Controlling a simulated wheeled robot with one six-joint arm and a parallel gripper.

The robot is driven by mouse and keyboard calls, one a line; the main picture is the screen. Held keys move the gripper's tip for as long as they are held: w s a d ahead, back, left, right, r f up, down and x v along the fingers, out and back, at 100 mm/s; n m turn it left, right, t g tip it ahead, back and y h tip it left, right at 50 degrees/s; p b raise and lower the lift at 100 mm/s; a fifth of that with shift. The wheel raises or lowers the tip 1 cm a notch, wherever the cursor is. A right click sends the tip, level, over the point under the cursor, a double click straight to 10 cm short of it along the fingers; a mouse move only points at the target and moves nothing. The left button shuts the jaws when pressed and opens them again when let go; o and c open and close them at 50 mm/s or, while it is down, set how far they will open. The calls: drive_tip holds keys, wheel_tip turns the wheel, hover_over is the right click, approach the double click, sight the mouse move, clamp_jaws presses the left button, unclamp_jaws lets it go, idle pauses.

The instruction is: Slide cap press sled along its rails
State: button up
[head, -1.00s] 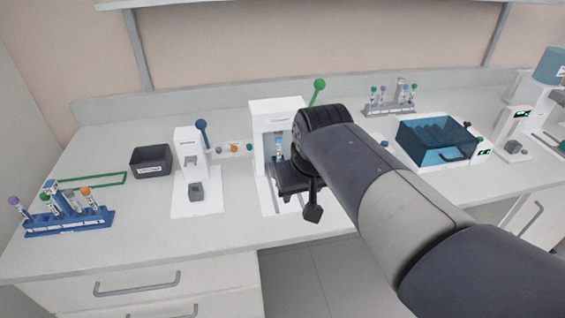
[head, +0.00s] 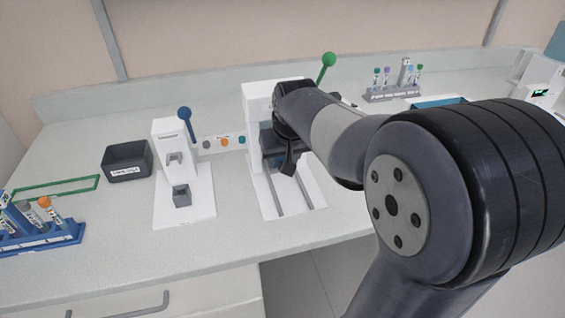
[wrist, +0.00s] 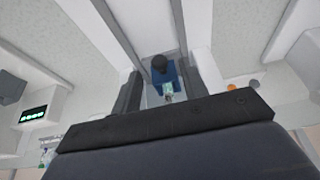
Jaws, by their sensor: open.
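A smaller white press (head: 172,140) with a blue-ball lever stands to the left, with a dark bin (head: 127,160) beyond it. A blue tube rack (head: 45,236) is at far left, a grey rack (head: 393,92) behind right. The bench in front is clear.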

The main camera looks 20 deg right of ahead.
drive_tip(key=shift+x, duration=1.1)
clamp_jaws()
